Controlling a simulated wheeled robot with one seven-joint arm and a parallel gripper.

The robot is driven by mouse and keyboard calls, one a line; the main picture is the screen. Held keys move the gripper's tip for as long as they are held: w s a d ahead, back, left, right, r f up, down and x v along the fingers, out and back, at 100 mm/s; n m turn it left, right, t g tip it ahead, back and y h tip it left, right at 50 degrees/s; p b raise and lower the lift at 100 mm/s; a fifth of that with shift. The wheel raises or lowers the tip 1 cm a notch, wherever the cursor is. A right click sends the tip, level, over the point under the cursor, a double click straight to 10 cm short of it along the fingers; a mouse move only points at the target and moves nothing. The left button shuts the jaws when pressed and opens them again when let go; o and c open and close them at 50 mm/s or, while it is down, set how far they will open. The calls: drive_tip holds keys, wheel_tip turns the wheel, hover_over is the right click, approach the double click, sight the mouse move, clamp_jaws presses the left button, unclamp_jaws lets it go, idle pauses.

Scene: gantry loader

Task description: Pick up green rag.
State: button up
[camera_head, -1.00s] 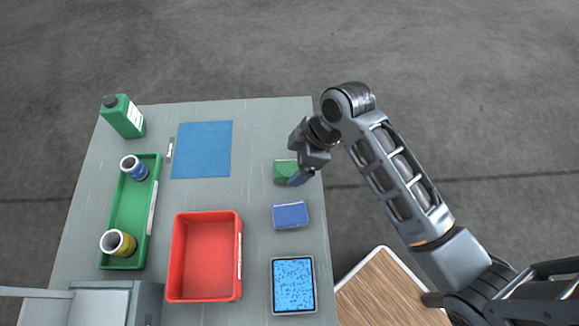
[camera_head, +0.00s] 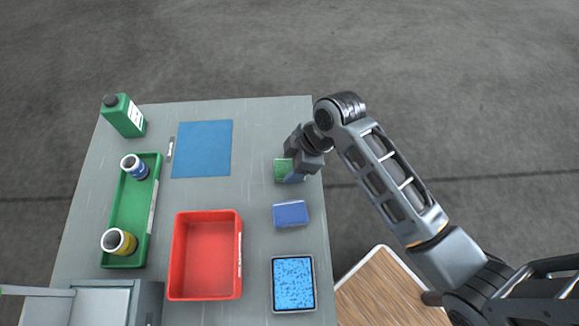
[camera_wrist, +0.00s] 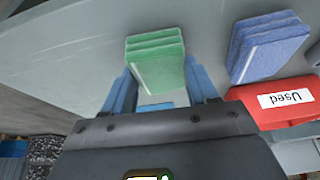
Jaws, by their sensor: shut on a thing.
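The green rag (camera_head: 283,170) is a folded green block near the table's right edge, partly hidden by my gripper. It also shows in the wrist view (camera_wrist: 157,62), between my blue fingers. My gripper (camera_head: 294,177) is low over the table, shut on the rag with one finger on each side of it. In the wrist view my gripper (camera_wrist: 162,92) has the rag's near end between the fingertips. I cannot tell whether the rag is touching the table or lifted slightly.
A blue folded rag (camera_head: 290,214) lies close by, with a tray of blue speckled material (camera_head: 293,284) beyond it. A red bin (camera_head: 240,225) and green tray (camera_head: 115,225) holding two jars stand left. A blue mat (camera_head: 202,149) and green bottle (camera_head: 123,116) are at the back.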

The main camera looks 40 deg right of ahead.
drive_tip(key=shift+c, duration=0.9)
drive_tip(key=shift+r, duration=0.15)
drive_tip(key=shift+r, duration=0.3)
drive_tip(key=v, duration=0.4)
drive_tip(key=shift+w+a+b, duration=0.15)
drive_tip(key=shift+b, duration=0.15)
drive_tip(key=s+d+r, duration=0.6)
drive_tip(key=s+d, duration=0.1)
drive_tip(key=shift+s+d+r+b, duration=0.2)
drive_tip(key=shift+s+r+b, duration=0.05)
drive_tip(key=shift+s+b, duration=0.05)
